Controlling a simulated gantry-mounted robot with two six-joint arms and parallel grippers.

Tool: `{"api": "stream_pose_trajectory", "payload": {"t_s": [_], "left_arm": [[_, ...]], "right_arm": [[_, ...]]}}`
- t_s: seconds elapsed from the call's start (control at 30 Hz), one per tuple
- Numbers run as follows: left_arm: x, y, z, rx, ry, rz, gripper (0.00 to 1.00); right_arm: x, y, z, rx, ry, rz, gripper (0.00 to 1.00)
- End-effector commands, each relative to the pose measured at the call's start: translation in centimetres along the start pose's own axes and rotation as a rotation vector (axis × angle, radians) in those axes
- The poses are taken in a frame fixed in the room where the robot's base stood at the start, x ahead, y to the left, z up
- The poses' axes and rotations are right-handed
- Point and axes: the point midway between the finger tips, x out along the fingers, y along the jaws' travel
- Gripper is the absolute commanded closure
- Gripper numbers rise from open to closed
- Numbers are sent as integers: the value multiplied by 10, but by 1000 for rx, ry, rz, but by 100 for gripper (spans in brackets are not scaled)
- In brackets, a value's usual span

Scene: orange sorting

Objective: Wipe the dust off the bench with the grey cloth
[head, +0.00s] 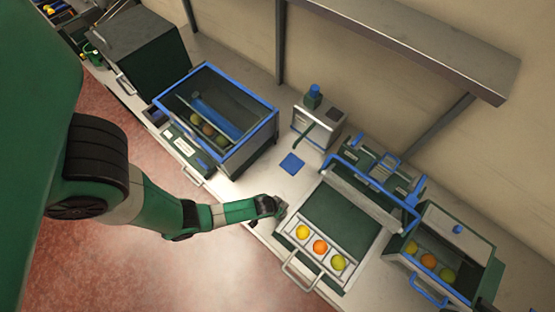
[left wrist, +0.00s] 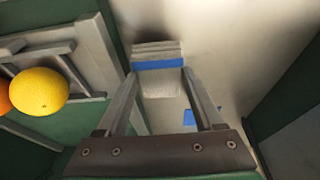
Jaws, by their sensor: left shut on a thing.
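My left gripper (head: 272,206) reaches over the front part of the bench (head: 250,185), just left of the tray with fruit. In the left wrist view its two fingers (left wrist: 160,95) are closed on the grey cloth (left wrist: 156,82), which is folded in layers with a blue band across it. In the head view the cloth is a small grey patch at the fingertips, mostly hidden. I cannot tell whether it touches the bench. A dark smudge (left wrist: 205,18) shows on the pale bench beyond the cloth; I cannot tell whether it is dust or shadow. My right gripper is out of view.
A green tray (head: 345,215) with several fruits stands right of the gripper. A blue-rimmed glass bin (head: 245,140) stands behind left, a grey box machine (head: 318,128) behind. A blue square (head: 291,163) lies on clear bench between. A fruit bin (head: 455,225) is at right.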

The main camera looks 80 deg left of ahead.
Motion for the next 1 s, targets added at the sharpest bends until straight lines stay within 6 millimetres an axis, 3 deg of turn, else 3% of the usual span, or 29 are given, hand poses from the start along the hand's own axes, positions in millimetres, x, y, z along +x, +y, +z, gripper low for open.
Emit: {"api": "stream_pose_trajectory", "payload": {"t_s": [0.5, 1.0], "left_arm": [[-48, 2, -16, 5, 1, 2, 83], [-51, 3, -17, 6, 1, 2, 83]], "right_arm": [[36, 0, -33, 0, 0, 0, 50], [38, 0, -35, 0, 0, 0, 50]]}}
